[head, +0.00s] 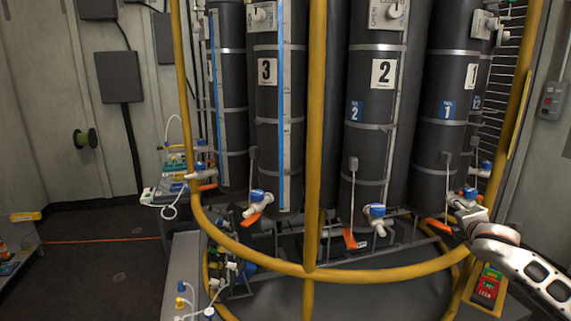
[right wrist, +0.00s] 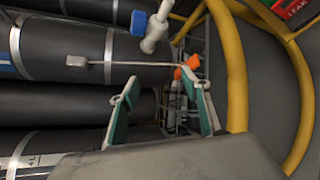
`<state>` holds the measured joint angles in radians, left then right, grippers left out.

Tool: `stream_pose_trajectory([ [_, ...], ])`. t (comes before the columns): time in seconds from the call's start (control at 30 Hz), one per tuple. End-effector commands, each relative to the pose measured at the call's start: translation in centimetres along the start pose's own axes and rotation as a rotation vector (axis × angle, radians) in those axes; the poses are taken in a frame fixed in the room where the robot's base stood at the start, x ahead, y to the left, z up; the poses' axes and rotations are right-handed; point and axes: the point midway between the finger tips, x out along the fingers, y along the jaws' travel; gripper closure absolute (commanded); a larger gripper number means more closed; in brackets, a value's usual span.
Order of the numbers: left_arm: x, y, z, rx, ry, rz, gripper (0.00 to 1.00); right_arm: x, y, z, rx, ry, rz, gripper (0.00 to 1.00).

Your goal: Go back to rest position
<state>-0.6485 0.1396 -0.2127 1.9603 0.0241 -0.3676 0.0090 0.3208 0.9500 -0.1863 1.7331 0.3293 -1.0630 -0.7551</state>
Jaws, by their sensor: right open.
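My right arm comes in from the right in the head view, with its right gripper (head: 466,200) by the lower valve of the rightmost front cylinder (head: 442,120), labelled 1. The right wrist view shows this gripper (right wrist: 160,88) open, its two green-lined fingers apart with nothing held between them. An orange valve handle (right wrist: 187,72) shows just beyond the right-hand finger; I cannot tell whether they touch. In the head view an orange handle (head: 437,224) hangs below that cylinder. My left gripper is in neither view.
A yellow tubular frame (head: 316,150) rings several dark cylinders, including number 3 (head: 267,130) and number 2 (head: 375,130). Its bar (right wrist: 236,80) curves close beside my right gripper. A red device (head: 487,287) stands at lower right. Dark floor (head: 100,260) is open at left.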

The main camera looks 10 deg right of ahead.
Motion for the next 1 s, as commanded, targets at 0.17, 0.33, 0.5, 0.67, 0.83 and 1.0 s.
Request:
stream_pose_trajectory([
  [0.17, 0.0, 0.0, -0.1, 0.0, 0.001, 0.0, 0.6, -2.4, -10.0, -7.3, 0.108, 0.151, -0.054, 0.53],
  [0.33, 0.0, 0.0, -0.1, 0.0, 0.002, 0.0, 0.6, -6.8, -19.1, -13.3, 0.24, 0.295, -0.136, 0.53],
  [0.5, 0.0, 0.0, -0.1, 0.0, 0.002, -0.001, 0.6, -13.0, -27.2, -18.1, 0.385, 0.427, -0.251, 0.53],
  [0.67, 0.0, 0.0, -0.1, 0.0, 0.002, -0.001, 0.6, -18.4, -32.4, -20.8, 0.498, 0.508, -0.351, 0.53],
  [0.83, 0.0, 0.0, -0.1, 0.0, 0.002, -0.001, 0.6, -23.4, -36.2, -22.6, 0.597, 0.569, -0.448, 0.53],
  [1.0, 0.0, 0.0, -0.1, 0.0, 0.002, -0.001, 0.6, -27.2, -38.4, -24.4, 0.701, 0.601, -0.518, 0.53],
])
